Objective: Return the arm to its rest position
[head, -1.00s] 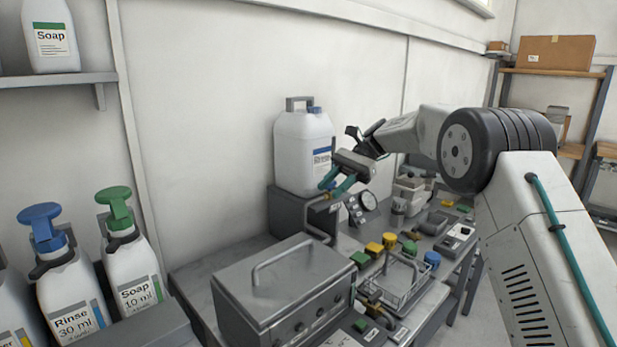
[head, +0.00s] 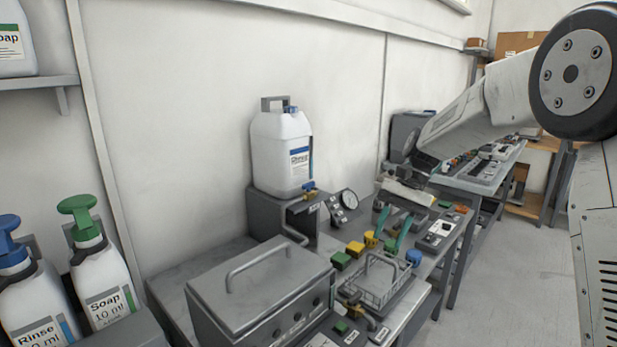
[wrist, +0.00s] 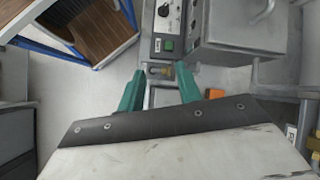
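My arm reaches in from the right of the head view. My gripper (head: 393,228) hangs from it with its teal fingers pointing down over the back part of the bench, behind the wire basket (head: 375,283). The wrist view shows the two teal fingers (wrist: 160,92) apart with nothing held between them. Bench equipment with a green button shows beyond the fingertips. I cannot tell how high the fingertips are above the bench.
A white Rinse jug (head: 281,152) stands on a grey stand at the wall. A lidded metal bath (head: 262,285) is on the near bench. Soap and Rinse pump bottles (head: 100,270) stand at lower left. Yellow and green blocks lie near the basket. Open floor (head: 500,265) is at right.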

